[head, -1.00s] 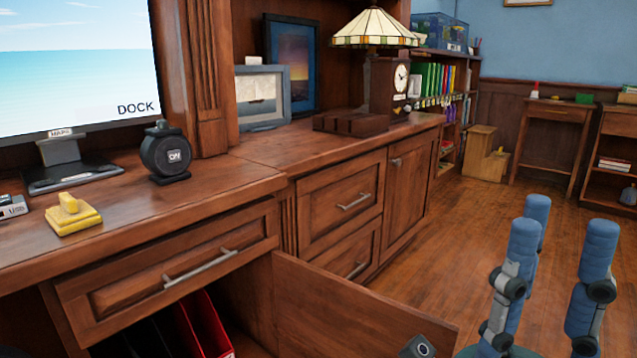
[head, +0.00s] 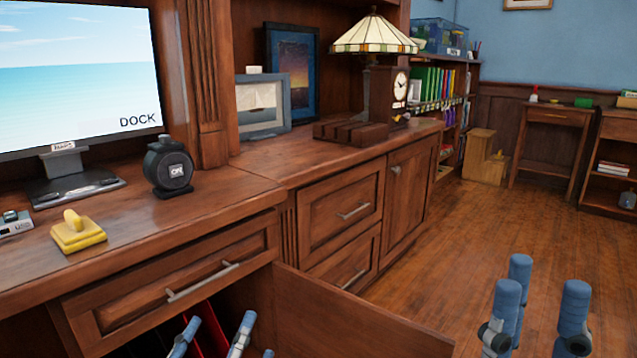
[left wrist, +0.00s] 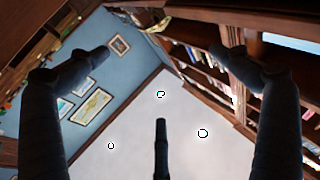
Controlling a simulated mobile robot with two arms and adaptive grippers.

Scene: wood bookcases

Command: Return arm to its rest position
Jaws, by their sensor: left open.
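My left gripper (head: 219,325) shows at the bottom of the head view, its blue fingers pointing up and spread apart, in front of the open lower compartment of the desk. It is open and empty. In the left wrist view its dark fingers (left wrist: 160,125) stand wide apart, with the ceiling between them. My right gripper (head: 540,290) is at the lower right of the head view, over the floor, fingers pointing up and spread. It is open with nothing between its fingers. Most of both arms is out of view.
An open cabinet door (head: 345,325) juts out between my grippers. The wooden desk (head: 150,235) carries a monitor (head: 75,80), a black round device (head: 168,168) and a yellow object (head: 77,232). A lamp (head: 373,38) stands farther back. Wooden floor (head: 450,240) is clear at right.

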